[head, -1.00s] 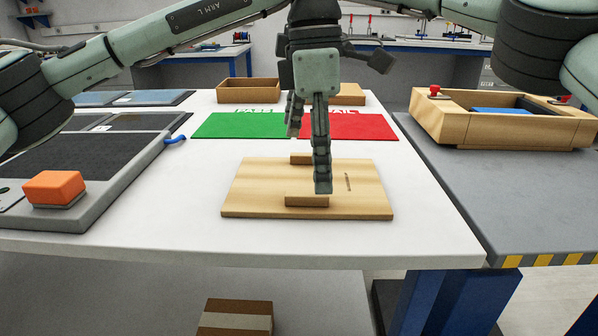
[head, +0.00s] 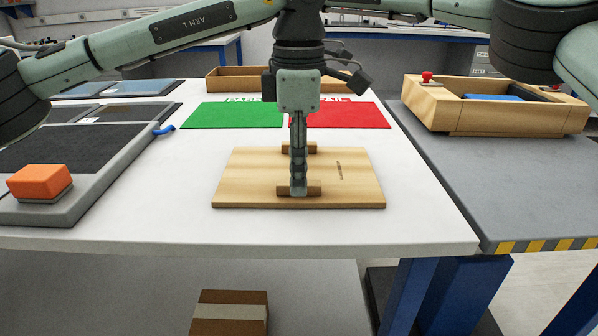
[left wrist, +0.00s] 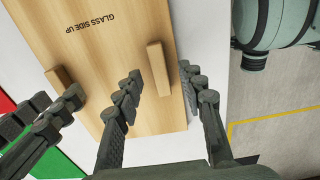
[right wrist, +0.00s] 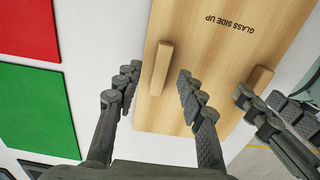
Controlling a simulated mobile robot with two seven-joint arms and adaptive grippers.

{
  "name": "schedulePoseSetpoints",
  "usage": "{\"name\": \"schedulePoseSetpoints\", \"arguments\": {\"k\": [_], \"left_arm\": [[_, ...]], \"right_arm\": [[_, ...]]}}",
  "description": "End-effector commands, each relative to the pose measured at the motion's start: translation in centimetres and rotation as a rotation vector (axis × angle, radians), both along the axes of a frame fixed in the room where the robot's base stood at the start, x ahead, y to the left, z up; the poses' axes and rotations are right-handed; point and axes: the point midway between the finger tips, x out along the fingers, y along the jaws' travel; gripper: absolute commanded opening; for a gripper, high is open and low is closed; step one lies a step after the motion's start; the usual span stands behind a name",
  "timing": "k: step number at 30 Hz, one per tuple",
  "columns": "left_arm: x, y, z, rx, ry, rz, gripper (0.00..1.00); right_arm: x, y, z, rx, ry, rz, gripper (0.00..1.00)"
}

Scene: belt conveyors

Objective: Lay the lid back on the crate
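The lid (head: 250,178) is a flat wooden board marked "GLASS SIDE UP", lying on the white table with two raised wooden handle blocks. My left gripper (head: 299,188) points down at the near handle (left wrist: 158,68); it is open, its fingers on either side of that block. My right gripper (right wrist: 157,76) is open with its fingers on either side of the far handle (right wrist: 161,66); the left gripper hides it in the head view. I cannot tell whether any finger touches. The crate (head: 490,118) is an open wooden box with red knobs and something blue inside, on the right conveyor.
The green mat (head: 232,115) and red mat (head: 350,115) lie behind the lid. A brown tray (head: 235,78) is at the back. An orange block (head: 40,181) sits on a grey unit at left. The conveyor (head: 450,165) is clear in front of the crate.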

Motion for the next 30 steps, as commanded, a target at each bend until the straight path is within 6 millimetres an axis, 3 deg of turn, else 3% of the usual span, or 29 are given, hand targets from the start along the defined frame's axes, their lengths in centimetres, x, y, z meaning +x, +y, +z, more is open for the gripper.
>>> {"name": "schedulePoseSetpoints", "arguments": {"k": [6, 14, 24, 30], "left_arm": [[-0.01, -0.01, -1.42, 0.000, 0.000, 0.000, 0.40], [-0.01, -0.01, -1.50, -0.001, 0.000, 0.000, 0.40], [-0.01, -0.02, -1.47, -0.001, 0.000, 0.000, 0.00], [-0.01, -0.02, -1.46, -0.001, 0.000, -0.001, 0.00]], "right_arm": [[-0.01, 0.00, -1.41, 0.000, -0.001, -0.001, 0.40], [-0.01, 0.00, -1.49, 0.000, 0.000, 0.000, 0.40], [-0.01, 0.01, -1.46, 0.000, 0.000, 0.000, 0.00], [-0.01, 0.01, -1.45, 0.000, -0.001, 0.000, 0.00]]}}
